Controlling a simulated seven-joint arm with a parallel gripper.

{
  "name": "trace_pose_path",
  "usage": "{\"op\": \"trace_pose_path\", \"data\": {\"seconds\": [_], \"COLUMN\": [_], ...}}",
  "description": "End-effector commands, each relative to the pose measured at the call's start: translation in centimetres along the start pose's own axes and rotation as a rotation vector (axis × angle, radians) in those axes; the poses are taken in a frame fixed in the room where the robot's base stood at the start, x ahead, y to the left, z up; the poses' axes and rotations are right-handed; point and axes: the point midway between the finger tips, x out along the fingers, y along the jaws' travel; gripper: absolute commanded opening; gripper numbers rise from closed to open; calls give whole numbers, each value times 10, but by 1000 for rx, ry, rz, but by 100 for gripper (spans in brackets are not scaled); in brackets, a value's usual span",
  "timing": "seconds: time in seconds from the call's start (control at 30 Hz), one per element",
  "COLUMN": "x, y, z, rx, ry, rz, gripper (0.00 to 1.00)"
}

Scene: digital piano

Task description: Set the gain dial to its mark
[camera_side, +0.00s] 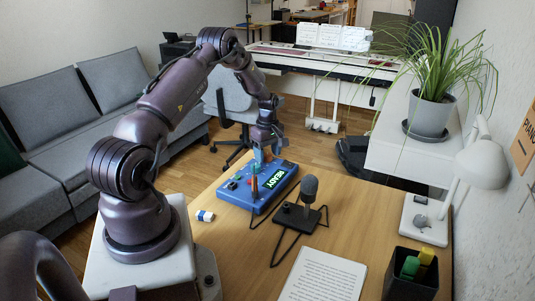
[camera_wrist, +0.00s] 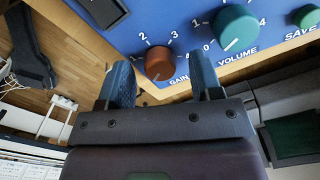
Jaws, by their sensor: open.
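The gain dial (camera_wrist: 160,63) is a round orange-brown knob on the blue panel, with white numbers around it and the word GAIN beside it. A pale pointer line shows on its lower part; I cannot tell which mark it meets. My gripper (camera_wrist: 161,70) is open, with one blue finger on each side of the dial in the wrist view. I cannot tell whether the fingers touch it. In the side view my gripper (camera_side: 264,150) is over the far part of the blue box (camera_side: 240,192), whose screen (camera_side: 279,177) reads READY. The dial is not clear there.
A teal volume dial (camera_wrist: 235,28) and a green save button (camera_wrist: 306,16) are close to the gain dial. A microphone on a stand (camera_side: 309,190) stands right of the box. An eraser (camera_side: 204,215) and a paper sheet (camera_side: 323,277) lie on the desk.

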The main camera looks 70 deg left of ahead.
Motion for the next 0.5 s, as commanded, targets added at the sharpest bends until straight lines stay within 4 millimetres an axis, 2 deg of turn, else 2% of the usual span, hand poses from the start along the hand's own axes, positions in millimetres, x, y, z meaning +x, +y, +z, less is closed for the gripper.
{"op": "trace_pose_path", "data": {"seconds": [0.33,0.37,0.5], "x": [5,5,5], "y": [0,0,0], "z": [0,0,0], "rx": [0,0,0], "ry": [1,1,1], "rz": [1,1,1], "gripper": [59,57,24]}}
